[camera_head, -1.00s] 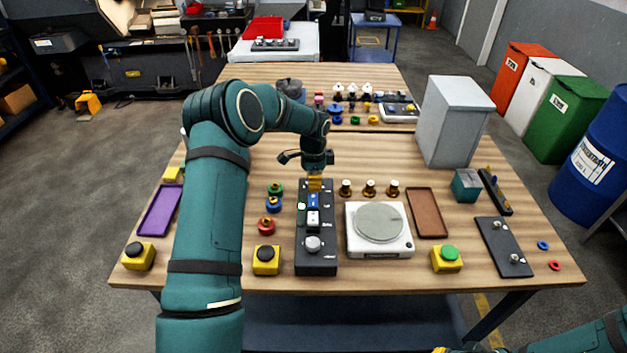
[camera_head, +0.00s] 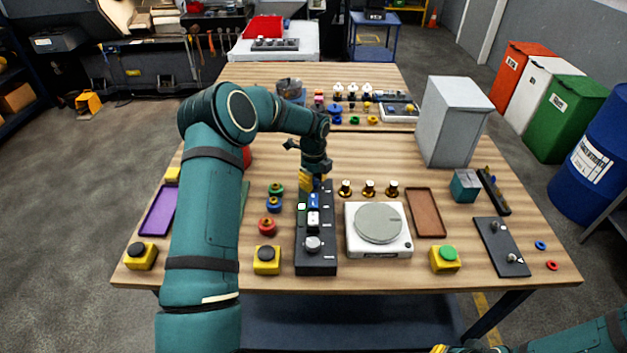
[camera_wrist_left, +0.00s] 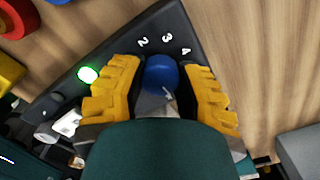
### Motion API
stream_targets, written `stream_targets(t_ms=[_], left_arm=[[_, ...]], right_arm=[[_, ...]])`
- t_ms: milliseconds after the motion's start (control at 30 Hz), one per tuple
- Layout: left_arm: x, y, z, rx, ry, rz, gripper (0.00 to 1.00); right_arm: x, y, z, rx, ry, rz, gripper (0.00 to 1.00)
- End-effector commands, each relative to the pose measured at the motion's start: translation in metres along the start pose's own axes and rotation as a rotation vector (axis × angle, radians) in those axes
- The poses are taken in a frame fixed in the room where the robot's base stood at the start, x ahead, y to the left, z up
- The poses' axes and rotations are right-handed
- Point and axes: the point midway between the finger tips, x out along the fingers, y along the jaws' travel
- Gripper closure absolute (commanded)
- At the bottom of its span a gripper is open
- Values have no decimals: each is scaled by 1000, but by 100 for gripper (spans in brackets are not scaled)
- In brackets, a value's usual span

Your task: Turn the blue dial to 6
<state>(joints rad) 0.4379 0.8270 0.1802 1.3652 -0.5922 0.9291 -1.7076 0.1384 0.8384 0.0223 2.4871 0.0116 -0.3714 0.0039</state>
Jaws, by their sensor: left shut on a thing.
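The blue dial (camera_wrist_left: 162,73) sits on a black control panel (camera_wrist_left: 190,32), between the yellow fingers of my left gripper (camera_wrist_left: 163,85). The gripper is shut on the dial. White numerals 2, 3 and 4 show on the panel beyond the dial; the dial's pointer setting cannot be read.
A white scale (camera_head: 380,249) stands to the right.

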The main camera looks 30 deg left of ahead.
Motion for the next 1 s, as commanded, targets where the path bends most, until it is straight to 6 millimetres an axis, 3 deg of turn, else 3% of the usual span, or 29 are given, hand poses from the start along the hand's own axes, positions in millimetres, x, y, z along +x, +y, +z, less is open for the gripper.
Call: stream_targets(t_ms=[733, 767, 800, 833, 1000], left_arm=[[2, 1, -1, 83, 2, 5, 100], [2, 1, -1, 83, 2, 5, 54], [2, 1, -1, 83, 2, 4, 40], [2, 1, 0, 83, 2, 4, 32], [1, 1, 0, 82, 1, 2, 32]], right_arm=[[-1, 0, 0, 0, 0, 0, 100], [-1, 0, 0, 0, 0, 0, 100], [-1, 0, 0, 0, 0, 0, 100], [-1, 0, 0, 0, 0, 0, 100], [-1, 0, 0, 0, 0, 0, 100]])
